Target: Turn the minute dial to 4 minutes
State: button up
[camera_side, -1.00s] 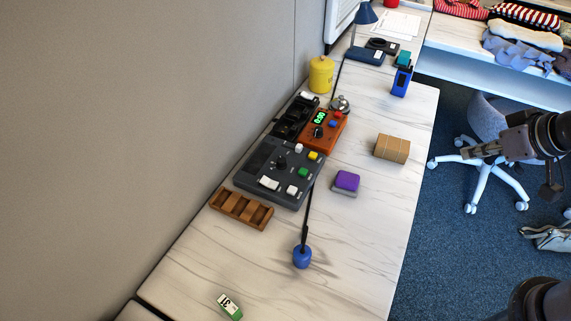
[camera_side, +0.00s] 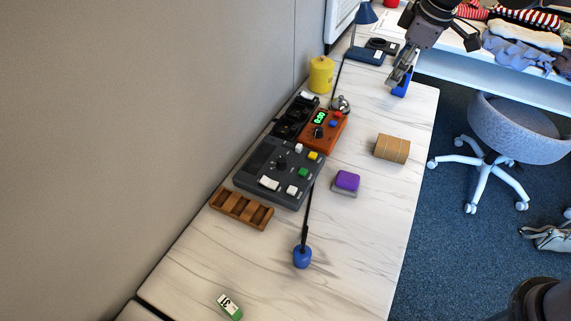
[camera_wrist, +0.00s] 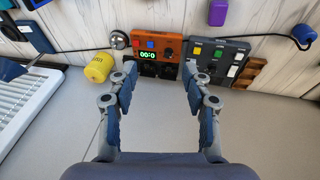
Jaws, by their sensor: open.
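The orange timer box (camera_side: 333,138) sits on the desk, with a lit green display, a black dial (camera_side: 319,132) and small red and blue buttons. It also shows in the wrist view (camera_wrist: 141,43) with its display reading 00:0-something and its dial (camera_wrist: 168,52) to the right of the display. My gripper (camera_side: 396,78) is up and to the right of the timer in the side view, apart from it and overlapping the blue bottle. In the wrist view my gripper (camera_wrist: 160,68) is open and empty, its fingers framing the timer.
A grey control panel (camera_side: 255,163) with colored buttons adjoins the timer. A silver bell (camera_side: 341,103) and yellow canister (camera_side: 321,75) stand behind it.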

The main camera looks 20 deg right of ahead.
jog(key=w+a+f+n+g, duration=0.2)
jog(key=w+a+f+n, duration=0.3)
jog(key=w, duration=0.4)
jog(key=n+g, duration=0.2)
jog(key=n, duration=0.2)
send_near(319, 129)
notch_tip(319, 129, down, 9)
jog(key=shift+s+a+f, duration=0.1)
jog(key=shift+a, duration=0.05)
grip_shut()
